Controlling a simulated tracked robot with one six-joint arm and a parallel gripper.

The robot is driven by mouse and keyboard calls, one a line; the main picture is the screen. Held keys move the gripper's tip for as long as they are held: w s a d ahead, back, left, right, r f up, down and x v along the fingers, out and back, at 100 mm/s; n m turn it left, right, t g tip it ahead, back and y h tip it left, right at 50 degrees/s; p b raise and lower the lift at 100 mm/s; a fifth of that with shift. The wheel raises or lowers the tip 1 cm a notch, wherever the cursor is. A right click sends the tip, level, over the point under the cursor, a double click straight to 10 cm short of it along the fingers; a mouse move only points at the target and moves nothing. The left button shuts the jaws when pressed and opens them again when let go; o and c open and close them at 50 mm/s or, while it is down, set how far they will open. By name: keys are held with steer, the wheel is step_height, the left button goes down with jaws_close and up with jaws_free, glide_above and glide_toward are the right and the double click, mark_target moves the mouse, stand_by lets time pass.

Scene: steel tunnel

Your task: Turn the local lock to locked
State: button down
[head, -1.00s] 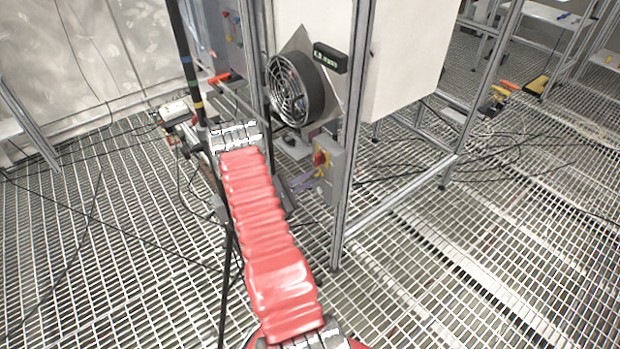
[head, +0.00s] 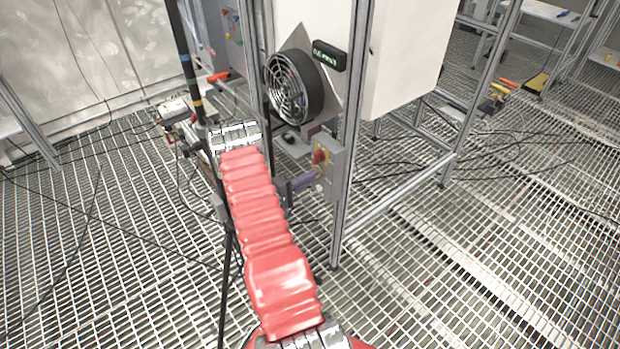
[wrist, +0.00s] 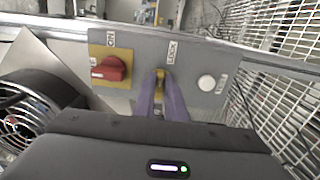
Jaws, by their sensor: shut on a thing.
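The local lock (wrist: 161,75) is a small yellow piece on a grey control panel (wrist: 136,43), below the word LOCK in the wrist view. My gripper (wrist: 160,82) has purple fingers, shut on the lock from the near side. The fingertips cover part of the lock, so its exact turn is hard to tell. In the head view the purple fingers (head: 306,179) reach the grey box (head: 334,168) on the frame post. The lock itself cannot be made out there.
A red rotary switch (wrist: 109,69) on a yellow plate sits left of the lock, and a white round button (wrist: 206,83) sits right. A fan (head: 292,86) hangs above the box. A metal post (head: 352,130) stands close by. Cables cross the grating floor.

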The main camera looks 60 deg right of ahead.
steer(key=shift+f, duration=0.1)
stand_by(0.3)
steer(key=c, duration=1.8)
jaws_free()
steer(key=shift+a, duration=0.1)
steer(key=v, duration=1.3)
steer(key=shift+w+a, duration=0.2)
steer(key=shift+a, duration=0.05)
steer(key=shift+f, duration=0.1)
